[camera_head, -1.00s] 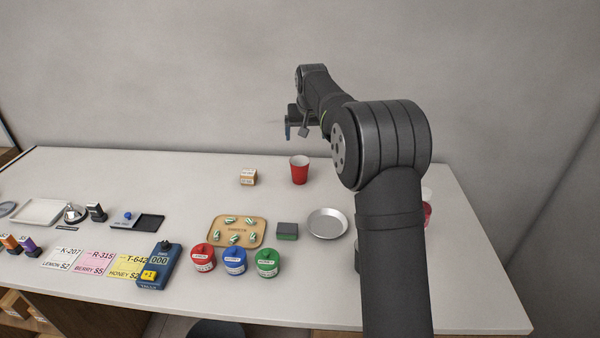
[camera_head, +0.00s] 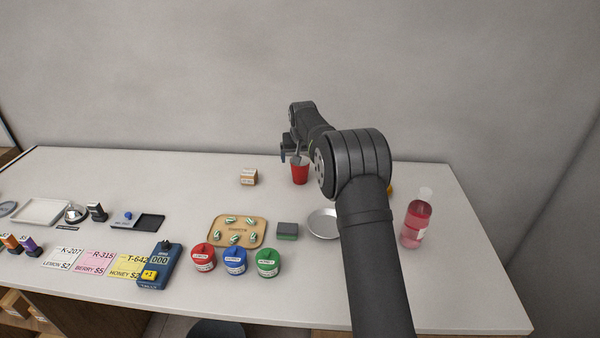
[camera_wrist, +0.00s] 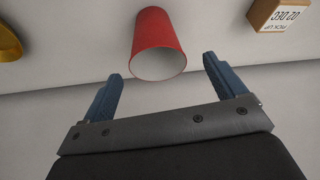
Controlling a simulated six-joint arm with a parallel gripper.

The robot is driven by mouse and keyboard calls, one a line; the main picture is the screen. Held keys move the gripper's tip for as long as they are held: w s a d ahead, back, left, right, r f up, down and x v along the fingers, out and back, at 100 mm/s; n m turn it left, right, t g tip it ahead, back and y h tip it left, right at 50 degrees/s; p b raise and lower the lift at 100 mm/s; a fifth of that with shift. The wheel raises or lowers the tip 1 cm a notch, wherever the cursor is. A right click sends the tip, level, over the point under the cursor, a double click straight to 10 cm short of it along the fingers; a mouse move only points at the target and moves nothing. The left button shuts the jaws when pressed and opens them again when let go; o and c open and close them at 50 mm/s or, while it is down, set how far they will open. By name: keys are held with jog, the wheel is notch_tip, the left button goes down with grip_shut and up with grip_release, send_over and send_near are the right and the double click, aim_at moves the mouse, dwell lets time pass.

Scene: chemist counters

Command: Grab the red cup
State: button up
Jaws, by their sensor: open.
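The red cup (camera_head: 300,174) stands upright on the counter near its back edge. In the head view my gripper (camera_head: 293,153) is just above and beside the cup's rim, in front of part of it. In the wrist view the cup (camera_wrist: 157,38) shows with its pale open mouth towards me. The two blue fingers of my gripper (camera_wrist: 163,80) are spread apart, and the cup lies ahead of the gap between them. Nothing is between the fingers, and I see no contact with the cup.
A small orange-and-white box (camera_head: 248,177) stands left of the cup. A metal dish (camera_head: 322,223) is in front, partly behind my arm. A pink bottle (camera_head: 416,219) stands at the right. A tan tray (camera_head: 213,232) with capsules lies in front. The counter's back left is clear.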

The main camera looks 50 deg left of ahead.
aim_at(300, 171)
jog(key=x, duration=0.4)
jog(key=shift+w+f, duration=0.2)
jog(key=shift+f, duration=0.15)
jog(key=shift+c, duration=0.4)
jog(key=c, duration=1)
